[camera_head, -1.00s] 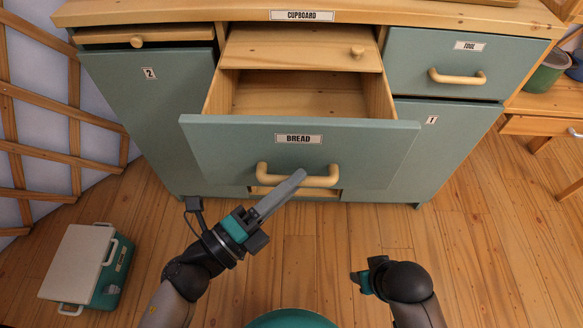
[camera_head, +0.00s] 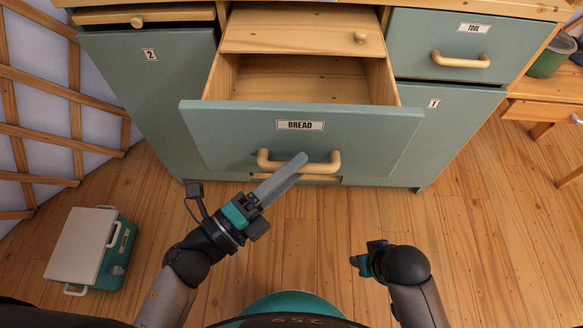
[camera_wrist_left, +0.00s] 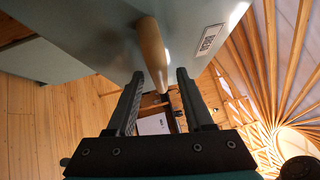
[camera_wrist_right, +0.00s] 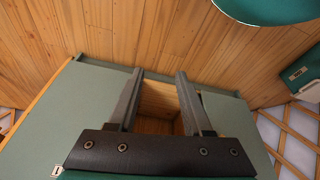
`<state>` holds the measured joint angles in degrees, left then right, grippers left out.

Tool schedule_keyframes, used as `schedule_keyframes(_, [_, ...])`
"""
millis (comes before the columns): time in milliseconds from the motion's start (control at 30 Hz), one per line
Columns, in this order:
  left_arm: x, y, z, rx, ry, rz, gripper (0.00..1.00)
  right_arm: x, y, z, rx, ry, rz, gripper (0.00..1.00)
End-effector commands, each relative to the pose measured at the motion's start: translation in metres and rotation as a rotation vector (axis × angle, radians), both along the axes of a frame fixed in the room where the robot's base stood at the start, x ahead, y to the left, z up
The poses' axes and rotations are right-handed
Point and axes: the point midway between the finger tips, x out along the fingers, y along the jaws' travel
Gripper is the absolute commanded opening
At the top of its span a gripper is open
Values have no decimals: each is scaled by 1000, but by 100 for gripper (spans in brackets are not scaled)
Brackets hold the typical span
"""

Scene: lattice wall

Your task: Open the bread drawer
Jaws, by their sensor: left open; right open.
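The bread drawer (camera_head: 228,146) is pulled far out of the teal cupboard, and its wooden inside (camera_head: 300,80) is visible and looks empty. Its pale handle (camera_head: 330,165) is on the front below the BREAD label (camera_head: 300,125). My left gripper (camera_head: 297,166) is at the handle in the head view. In the left wrist view the handle (camera_wrist_left: 152,50) lies between and just beyond the open fingers (camera_wrist_left: 158,82); I cannot tell if they touch it. My right gripper (camera_head: 360,255) is low in front of the cupboard, away from the drawer. Its fingers (camera_wrist_right: 160,80) are open and empty.
A drawer labelled TOOL (camera_head: 455,45) is shut at the upper right. Doors 2 (camera_head: 150,90) and 1 (camera_head: 435,130) flank the bread drawer. A teal and white case (camera_head: 90,248) stands on the floor at left. Wooden floor (camera_head: 300,235) before the cupboard is clear.

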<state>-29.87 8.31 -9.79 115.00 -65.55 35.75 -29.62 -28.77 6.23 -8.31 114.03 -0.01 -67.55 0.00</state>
Motion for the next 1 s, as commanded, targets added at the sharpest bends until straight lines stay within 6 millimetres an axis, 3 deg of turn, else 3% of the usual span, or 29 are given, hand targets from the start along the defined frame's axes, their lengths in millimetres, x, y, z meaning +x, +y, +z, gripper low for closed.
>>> schedule_keyframes(467, [-8, 7, -3, 2, 3, -1, 52, 1, 0, 1, 0, -1, -1, 50])
schedule_keyframes(667, [-35, 35, -8, 1, 8, 0, 52, -2, -1, -2, -1, 6, -1, 50])
schedule_keyframes(1000, [-88, 89, -17, 1, 6, 0, 52, -11, -2, -24, -6, 39, 0, 50])
